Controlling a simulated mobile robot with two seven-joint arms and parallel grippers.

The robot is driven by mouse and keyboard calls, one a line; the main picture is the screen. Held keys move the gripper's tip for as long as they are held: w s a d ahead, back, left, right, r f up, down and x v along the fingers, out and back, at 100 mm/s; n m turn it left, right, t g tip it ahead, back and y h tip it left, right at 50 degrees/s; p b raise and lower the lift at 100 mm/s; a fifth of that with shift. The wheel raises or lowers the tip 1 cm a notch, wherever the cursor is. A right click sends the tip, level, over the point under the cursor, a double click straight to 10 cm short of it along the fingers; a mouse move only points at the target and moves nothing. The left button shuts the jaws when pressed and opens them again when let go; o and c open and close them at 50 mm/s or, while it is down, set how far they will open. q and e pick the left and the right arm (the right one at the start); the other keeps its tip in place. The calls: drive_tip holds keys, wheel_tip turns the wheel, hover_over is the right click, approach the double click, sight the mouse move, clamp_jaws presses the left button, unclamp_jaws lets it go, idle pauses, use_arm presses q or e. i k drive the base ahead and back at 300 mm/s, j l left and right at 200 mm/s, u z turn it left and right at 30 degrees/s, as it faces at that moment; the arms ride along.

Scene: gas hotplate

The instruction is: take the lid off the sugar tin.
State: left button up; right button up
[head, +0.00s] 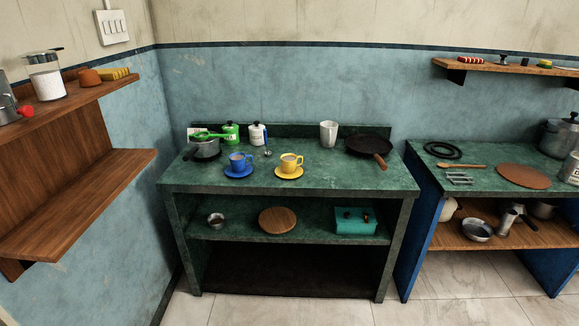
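Two small lidded tins stand at the back left of the green counter in the head view: a green tin (231,135) and a white tin (257,136), each with a dark knob on top. Both look closed. I cannot read their labels, so I cannot tell which holds sugar. A clear jar (46,82) with white contents and a lid stands on the wooden shelf at the left. Neither of my grippers is in view.
A saucepan (205,149) with a green item across it stands left of the tins. A blue cup (238,162) and a yellow cup (289,164) on saucers stand in front.

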sight(256, 128)
drive_tip(key=i+l+z, duration=0.2)
drive_tip(key=i, duration=0.25)
drive_tip(key=i+l+z, duration=0.2)
drive_tip(key=i+l, duration=0.15)
drive_tip(key=i+l+z, duration=0.2)
drive_tip(key=i, duration=0.4)
